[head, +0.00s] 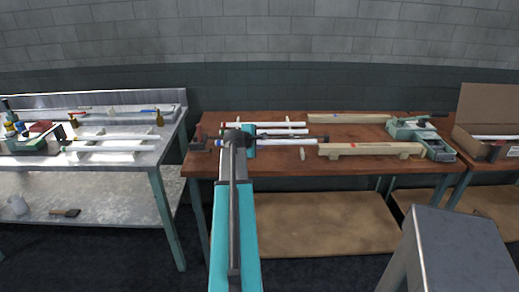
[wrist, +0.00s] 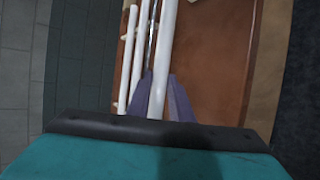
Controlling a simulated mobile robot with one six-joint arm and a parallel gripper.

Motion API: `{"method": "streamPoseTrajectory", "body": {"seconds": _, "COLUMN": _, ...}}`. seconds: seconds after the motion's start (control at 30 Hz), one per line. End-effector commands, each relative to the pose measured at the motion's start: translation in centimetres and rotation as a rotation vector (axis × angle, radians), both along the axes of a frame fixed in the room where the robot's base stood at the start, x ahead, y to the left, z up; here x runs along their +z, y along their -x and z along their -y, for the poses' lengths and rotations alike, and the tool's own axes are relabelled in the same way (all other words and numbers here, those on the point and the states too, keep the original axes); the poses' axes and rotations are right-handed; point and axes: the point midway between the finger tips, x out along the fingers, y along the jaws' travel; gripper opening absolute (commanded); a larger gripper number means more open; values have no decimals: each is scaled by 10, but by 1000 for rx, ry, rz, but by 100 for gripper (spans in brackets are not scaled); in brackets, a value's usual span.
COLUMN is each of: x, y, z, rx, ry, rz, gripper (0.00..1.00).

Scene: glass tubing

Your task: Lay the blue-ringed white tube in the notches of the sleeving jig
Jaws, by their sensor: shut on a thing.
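My gripper (head: 252,142) reaches over the brown wooden bench, its jaws shut on a white tube (head: 290,142). In the wrist view, the purple-grey fingers (wrist: 165,98) close around this tube (wrist: 164,50), which runs away from me. In the head view, the tube points right, its far end close to the left end of a long pale wooden piece on feet (head: 370,149), perhaps the sleeving jig. Its notches are too small to make out. A hint of blue shows on the tube by the gripper; the ring itself is not clear.
Other white tubes (head: 280,131) lie just behind the held one; they show left of it in the wrist view (wrist: 127,60). A second wooden piece (head: 350,118) lies behind. A green device (head: 432,145) stands at the bench's right. A grey box-like surface (head: 465,245) is at the lower right.

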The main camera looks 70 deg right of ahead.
Motion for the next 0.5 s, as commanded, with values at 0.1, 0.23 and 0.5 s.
{"method": "streamPoseTrajectory", "body": {"seconds": 0.1, "x": -13, "y": 0, "z": -1, "rx": 0, "ry": -2, "rz": 0, "gripper": 0}}
{"method": "streamPoseTrajectory", "body": {"seconds": 0.23, "x": -23, "y": 0, "z": -1, "rx": 1, "ry": 0, "rz": -1, "gripper": 0}}
{"method": "streamPoseTrajectory", "body": {"seconds": 0.5, "x": -26, "y": 0, "z": -1, "rx": 0, "ry": 1, "rz": 1, "gripper": 0}}
